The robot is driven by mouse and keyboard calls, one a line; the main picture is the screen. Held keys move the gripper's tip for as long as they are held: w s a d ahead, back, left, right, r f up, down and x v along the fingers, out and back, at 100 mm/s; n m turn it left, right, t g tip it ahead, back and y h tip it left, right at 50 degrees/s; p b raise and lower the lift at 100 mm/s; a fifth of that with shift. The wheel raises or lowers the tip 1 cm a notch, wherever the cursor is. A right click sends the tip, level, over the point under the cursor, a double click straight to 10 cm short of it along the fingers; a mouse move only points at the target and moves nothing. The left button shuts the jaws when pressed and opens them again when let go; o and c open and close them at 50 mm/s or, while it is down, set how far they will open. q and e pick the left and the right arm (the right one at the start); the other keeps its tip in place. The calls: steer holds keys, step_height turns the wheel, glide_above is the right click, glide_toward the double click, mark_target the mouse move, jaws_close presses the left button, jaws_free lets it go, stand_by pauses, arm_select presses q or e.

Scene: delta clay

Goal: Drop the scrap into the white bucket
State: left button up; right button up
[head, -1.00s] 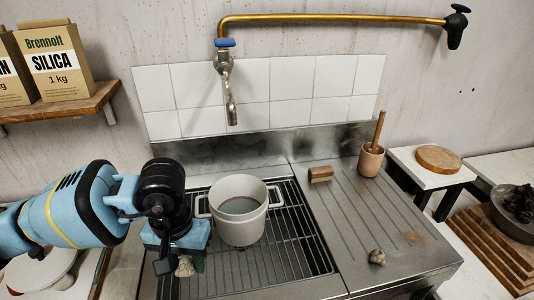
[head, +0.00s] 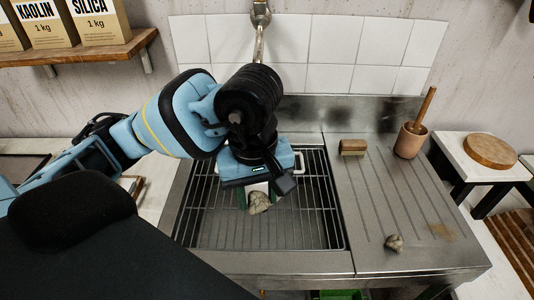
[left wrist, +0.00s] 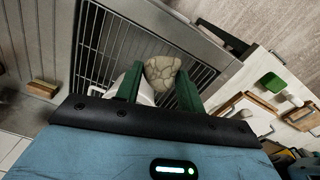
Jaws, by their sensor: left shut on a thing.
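A grey-beige lump of clay scrap (head: 259,203) is held between the green fingers of my left gripper (head: 257,196). In the left wrist view the scrap (left wrist: 162,71) shows between the fingertips. The white bucket stands on the sink grate, mostly hidden behind my left gripper in the head view; one handle (head: 299,162) shows at its right. In the left wrist view part of the white bucket (left wrist: 147,92) shows beneath the fingers. I cannot tell whether the scrap is right over its opening. My right gripper is not in view.
A similar small lump (head: 394,243) lies on the drainboard (head: 375,215). A wooden block (head: 353,147) and a cup with a wooden handle (head: 410,140) stand at its back. The tap (head: 260,20) hangs behind my gripper. The front of the grate (head: 260,238) is clear.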

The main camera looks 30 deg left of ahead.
arm_select(q)
steer(key=w+a, duration=0.3)
steer(key=w, duration=0.4)
steer(key=w+a+f, duration=0.1)
steer(key=w+a, duration=0.1)
steer(key=w, duration=0.4)
steer(key=shift+w+a+f, duration=0.2)
steer(key=shift+w+a, duration=0.2)
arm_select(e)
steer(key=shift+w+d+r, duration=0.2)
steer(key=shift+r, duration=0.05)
arm_select(q)
steer(key=f, duration=0.1)
steer(key=f+p, duration=0.1)
steer(key=f, duration=0.1)
steer(key=shift+w+a+f, duration=0.2)
steer(key=shift+w+f, duration=0.05)
steer(key=shift+w, duration=0.1)
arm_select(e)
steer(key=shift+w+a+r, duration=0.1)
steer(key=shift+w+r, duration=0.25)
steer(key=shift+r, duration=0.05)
arm_select(q)
steer(key=shift+f, duration=0.1)
steer(key=shift+f, duration=0.35)
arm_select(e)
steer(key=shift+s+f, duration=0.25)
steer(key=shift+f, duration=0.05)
